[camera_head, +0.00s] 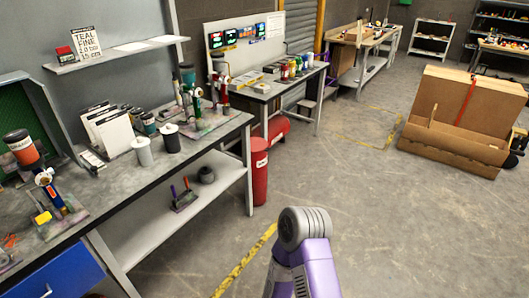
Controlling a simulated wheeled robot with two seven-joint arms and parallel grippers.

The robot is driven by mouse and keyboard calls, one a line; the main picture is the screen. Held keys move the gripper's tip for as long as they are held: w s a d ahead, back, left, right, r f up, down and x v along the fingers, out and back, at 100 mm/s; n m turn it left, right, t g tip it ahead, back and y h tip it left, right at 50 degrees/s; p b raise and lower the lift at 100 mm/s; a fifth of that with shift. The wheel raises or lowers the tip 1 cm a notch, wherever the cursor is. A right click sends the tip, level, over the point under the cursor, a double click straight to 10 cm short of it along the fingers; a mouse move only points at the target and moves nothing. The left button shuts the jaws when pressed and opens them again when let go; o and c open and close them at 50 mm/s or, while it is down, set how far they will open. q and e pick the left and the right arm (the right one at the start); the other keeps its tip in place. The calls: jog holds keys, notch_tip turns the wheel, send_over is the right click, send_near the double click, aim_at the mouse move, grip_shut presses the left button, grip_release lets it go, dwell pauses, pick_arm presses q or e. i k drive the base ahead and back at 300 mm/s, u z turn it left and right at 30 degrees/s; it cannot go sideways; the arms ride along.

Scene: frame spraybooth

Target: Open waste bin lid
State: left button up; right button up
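A red upright cylinder (260,178) with a pale label stands on the floor beside the workbench's right end. It may be the waste bin, but I cannot tell for sure. I cannot make out whether its top is a closed lid. A purple arm link of mine with a grey rounded joint rises from the bottom centre, apart from the cylinder. Neither of my grippers shows in this view.
A workbench (205,150) with cups, cards and tools runs along the left. A second bench (265,95) with bottles stands behind it, with a red tank (279,131) beneath. A large cardboard box (455,115) stands at the right. The concrete floor in the middle is clear.

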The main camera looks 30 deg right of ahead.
aim_at(257, 144)
jog(key=z, duration=1)
jog(key=i, duration=0.95)
jog(key=z, duration=0.95)
jog(key=i, duration=1.85)
jog(key=u, duration=1.5)
jog(key=i, duration=0.7)
jog(key=u, duration=0.65)
